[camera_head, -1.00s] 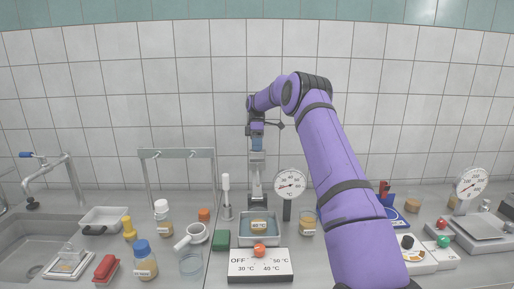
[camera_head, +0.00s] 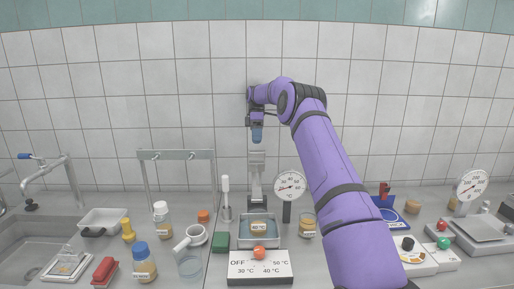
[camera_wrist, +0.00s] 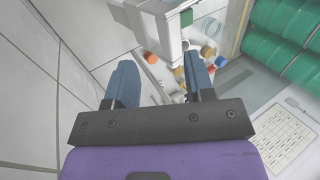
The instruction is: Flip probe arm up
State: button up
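A pale grey upright arm (camera_head: 257,162), which looks like the probe arm, stands vertical on a dark grey post (camera_head: 257,190) behind a metal bath (camera_head: 246,241). My gripper (camera_head: 257,143) hangs above it with its blue fingers pointing down, close over its top end. In the wrist view my gripper (camera_wrist: 160,79) has its two blue fingers wide apart with nothing between them. A pale grey metal piece (camera_wrist: 155,28), seemingly the same arm, lies beyond the fingertips. Whether a fingertip touches it cannot be told.
A jar (camera_head: 258,228) sits in the bath, behind a white control box (camera_head: 260,266) with a red knob. A round dial gauge (camera_head: 290,185) stands close on the right. A metal frame (camera_head: 179,154) stands left. The tiled wall is close behind; the air above is clear.

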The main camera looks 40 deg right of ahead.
jog(key=shift+v, duration=1.35)
jog(key=shift+a+r, duration=0.1)
jog(key=shift+a, duration=0.05)
jog(key=s+a+r+m+t+h, duration=0.2)
jog(key=s+a+r, duration=0.3)
jog(key=a+r, duration=0.65)
jog(key=s+a+r+m+t+h, duration=0.1)
jog(key=s+a+r, duration=0.3)
jog(key=s, duration=0.2)
jog(key=s+a+r+m+t, duration=0.1)
jog(key=s+a+r+m, duration=0.15)
jog(key=s+a, duration=0.2)
jog(key=s+a+r+m+t, duration=0.1)
jog(key=s+a+t, duration=0.15)
jog(key=s, duration=0.55)
jog(key=s+a+m+t, duration=0.1)
jog(key=s+a, duration=0.2)
jog(key=s, duration=0.6)
jog(key=s+a+f+m+t, duration=0.1)
jog(key=s+f, duration=0.3)
jog(key=s, duration=0.4)
jog(key=s+a+f+m+t, duration=0.1)
jog(key=s+a+f+m, duration=0.1)
jog(key=s+f, duration=0.3)
jog(key=s, duration=0.3)
jog(key=shift+s+f+m+t, duration=0.2)
jog(key=shift+s+m+t, duration=0.15)
